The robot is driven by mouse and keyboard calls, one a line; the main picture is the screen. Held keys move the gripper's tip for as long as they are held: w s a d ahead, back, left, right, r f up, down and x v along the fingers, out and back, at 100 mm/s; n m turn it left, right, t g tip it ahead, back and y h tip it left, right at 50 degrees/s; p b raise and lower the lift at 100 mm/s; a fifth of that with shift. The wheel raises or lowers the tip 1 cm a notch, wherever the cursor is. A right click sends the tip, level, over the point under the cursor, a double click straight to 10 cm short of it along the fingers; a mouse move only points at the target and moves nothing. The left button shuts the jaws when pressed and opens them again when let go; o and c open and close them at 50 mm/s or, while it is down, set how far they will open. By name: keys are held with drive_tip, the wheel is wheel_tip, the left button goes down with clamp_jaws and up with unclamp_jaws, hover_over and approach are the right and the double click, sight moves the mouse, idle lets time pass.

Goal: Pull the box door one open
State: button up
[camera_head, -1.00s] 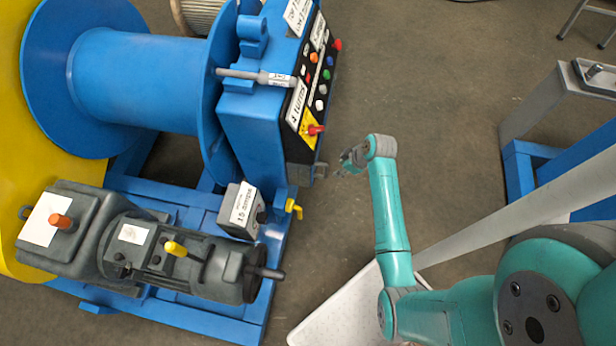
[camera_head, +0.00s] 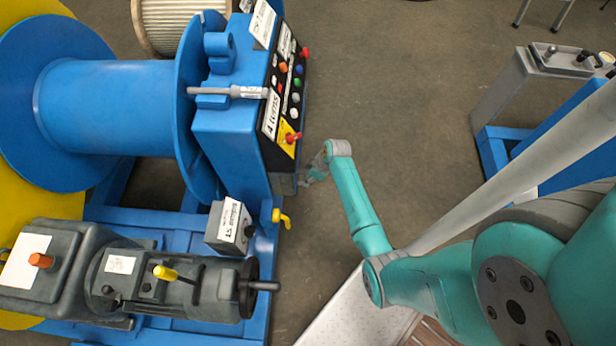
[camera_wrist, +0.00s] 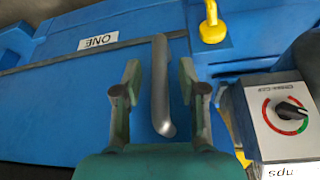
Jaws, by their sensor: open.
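Box door one is a blue panel (camera_wrist: 60,95) marked by a white label reading ONE (camera_wrist: 98,41) in the wrist view. A grey metal bar handle (camera_wrist: 160,90) stands on it. My gripper (camera_wrist: 160,92) is open, with one finger on each side of the handle; I cannot tell whether either finger touches it. In the head view my gripper (camera_head: 308,174) is close to the lower right side of the blue control box (camera_head: 228,130). The door face is largely hidden from that view.
A yellow hook-shaped lever (camera_wrist: 212,28) and a grey box with a rotary knob (camera_wrist: 290,112) are close on the right in the wrist view. A grey motor (camera_head: 170,280) stands at lower left in the head view. Open floor (camera_head: 400,120) lies right of the control box.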

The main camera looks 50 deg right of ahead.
drive_tip(key=shift+w+f, duration=0.1)
drive_tip(key=shift+f, duration=0.25)
drive_tip(key=shift+c, duration=0.2)
clamp_jaws()
